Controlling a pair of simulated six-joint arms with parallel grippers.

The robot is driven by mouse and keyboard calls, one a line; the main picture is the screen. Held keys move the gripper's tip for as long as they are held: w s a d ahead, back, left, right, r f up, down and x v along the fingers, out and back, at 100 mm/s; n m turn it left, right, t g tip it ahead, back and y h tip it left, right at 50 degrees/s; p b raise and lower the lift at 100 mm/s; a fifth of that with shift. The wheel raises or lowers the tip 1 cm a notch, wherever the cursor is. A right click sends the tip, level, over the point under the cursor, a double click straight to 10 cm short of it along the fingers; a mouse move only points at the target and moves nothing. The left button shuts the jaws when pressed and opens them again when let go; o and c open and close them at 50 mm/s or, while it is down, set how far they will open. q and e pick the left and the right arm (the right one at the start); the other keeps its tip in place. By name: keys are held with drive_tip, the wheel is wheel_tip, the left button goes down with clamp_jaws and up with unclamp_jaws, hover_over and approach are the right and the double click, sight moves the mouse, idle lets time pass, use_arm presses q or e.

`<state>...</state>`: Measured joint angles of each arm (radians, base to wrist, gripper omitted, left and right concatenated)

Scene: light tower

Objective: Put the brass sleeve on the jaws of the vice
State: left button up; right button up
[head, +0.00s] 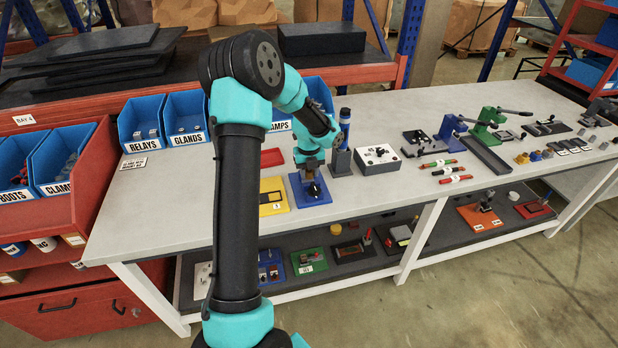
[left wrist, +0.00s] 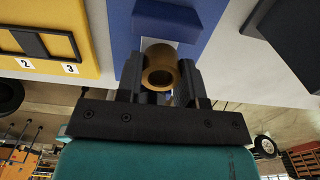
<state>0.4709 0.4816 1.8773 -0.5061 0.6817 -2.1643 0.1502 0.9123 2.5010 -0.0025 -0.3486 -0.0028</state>
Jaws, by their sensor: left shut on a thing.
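The brass sleeve (left wrist: 160,68) is a short hollow tube, held between the two fingers of my left gripper (left wrist: 160,88) in the left wrist view. Its open end faces the camera. In the head view my left gripper (head: 311,174) is low over a blue base plate (head: 298,198) on the bench. The blue plate also shows in the left wrist view (left wrist: 206,60) behind the sleeve, with a darker blue block (left wrist: 166,22) on it, seemingly part of the vice. The gripper hides the jaws, so I cannot tell whether the sleeve touches them. My right gripper is not in view.
A yellow board (head: 272,196) lies close to the left of the blue plate. A dark post (head: 341,160) and a grey box (head: 378,158) stand to its right. Blue bins (head: 186,118) line the back. The bench front left (head: 160,215) is clear.

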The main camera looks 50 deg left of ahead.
use_arm(q)
drive_tip(key=shift+f, duration=1.35)
drive_tip(key=shift+f, duration=0.1)
drive_tip(key=o, duration=1)
wheel_tip(320, 180, up, 12)
